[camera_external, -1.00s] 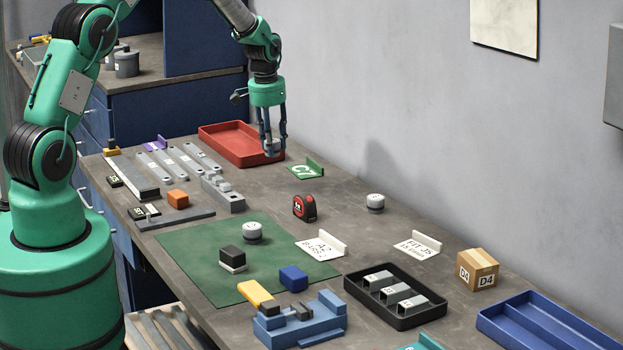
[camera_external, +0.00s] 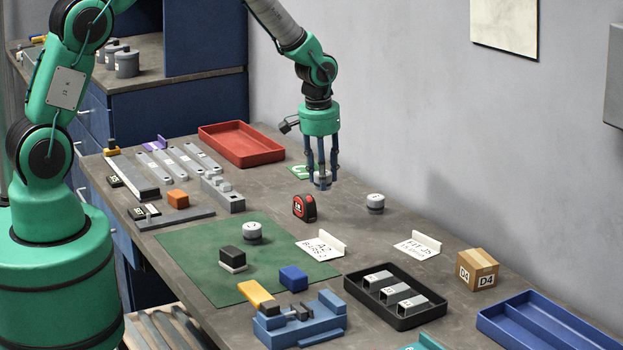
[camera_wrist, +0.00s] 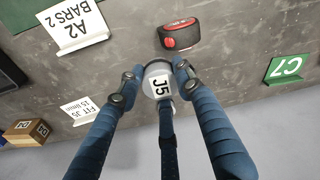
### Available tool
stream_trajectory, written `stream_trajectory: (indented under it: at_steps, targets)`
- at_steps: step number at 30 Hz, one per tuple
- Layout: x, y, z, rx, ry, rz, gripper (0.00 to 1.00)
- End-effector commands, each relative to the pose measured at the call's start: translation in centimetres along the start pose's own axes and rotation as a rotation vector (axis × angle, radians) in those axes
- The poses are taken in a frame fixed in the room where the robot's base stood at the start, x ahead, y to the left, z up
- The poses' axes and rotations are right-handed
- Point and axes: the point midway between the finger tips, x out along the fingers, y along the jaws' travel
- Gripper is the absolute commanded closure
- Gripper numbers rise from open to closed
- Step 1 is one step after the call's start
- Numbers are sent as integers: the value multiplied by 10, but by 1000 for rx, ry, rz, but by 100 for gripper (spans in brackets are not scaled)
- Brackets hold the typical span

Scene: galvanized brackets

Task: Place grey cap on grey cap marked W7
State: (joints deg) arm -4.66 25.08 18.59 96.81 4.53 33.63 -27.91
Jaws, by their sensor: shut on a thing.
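My gripper (camera_external: 321,172) is shut on a grey cap (camera_external: 321,181), holding it above the table behind the tape measure. In the wrist view this cap (camera_wrist: 158,88) has a white label reading J5, with my blue fingers around it. One grey cap (camera_external: 375,204) stands on the bare table, right of my gripper. Another grey cap (camera_external: 252,233) stands on the green mat, nearer the camera and to the left. Both have light tops; their markings are too small to read, so I cannot tell which is W7.
A red and black tape measure (camera_external: 304,207) lies just in front of my gripper. White signs A2 (camera_external: 322,247) and FIT J5 (camera_external: 417,244) stand nearer the camera. A green C7 sign (camera_wrist: 287,68) stands behind. A red tray (camera_external: 243,158) is empty. A black tray (camera_external: 350,283) holds several brackets.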

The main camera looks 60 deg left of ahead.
Motion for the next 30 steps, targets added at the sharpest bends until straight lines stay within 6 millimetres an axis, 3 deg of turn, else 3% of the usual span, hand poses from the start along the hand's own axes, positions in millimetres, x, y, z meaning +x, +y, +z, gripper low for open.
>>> stream_trajectory:
  at_steps: [6, 19, 30]
  targets:
    - [-2, 17, 14, -8, 1, 0, 94]
    - [-1, 18, 14, -10, 1, 0, 94]
    - [6, 33, -18, -10, 1, 0, 94]
